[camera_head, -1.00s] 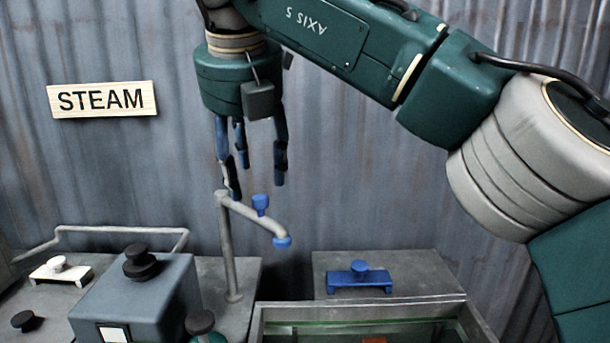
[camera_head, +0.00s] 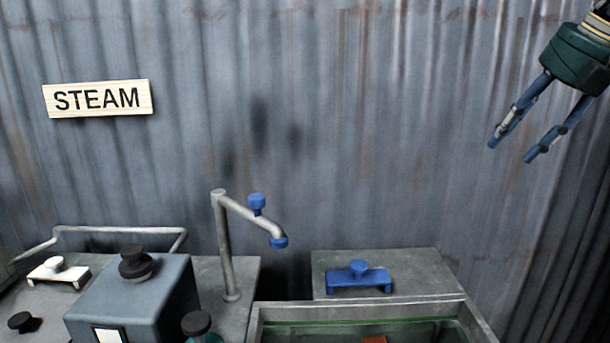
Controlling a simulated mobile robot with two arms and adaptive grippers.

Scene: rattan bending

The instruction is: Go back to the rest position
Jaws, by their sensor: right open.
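My right gripper (camera_head: 513,150) is at the upper right, green with blue fingers. It is open and empty, its fingers pointing down and to the left. It hangs in front of the corrugated wall, well apart from the tap and the bench. Most of my right arm is out of the picture. My left gripper is not in view.
A grey tap (camera_head: 226,250) with blue fittings stands at the centre left. A blue bracket with a knob (camera_head: 359,279) sits on a grey block (camera_head: 425,270) behind a tank (camera_head: 480,322). A grey-blue box (camera_head: 150,300) and a white bracket (camera_head: 56,272) are left. A STEAM sign (camera_head: 98,99) hangs on the wall.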

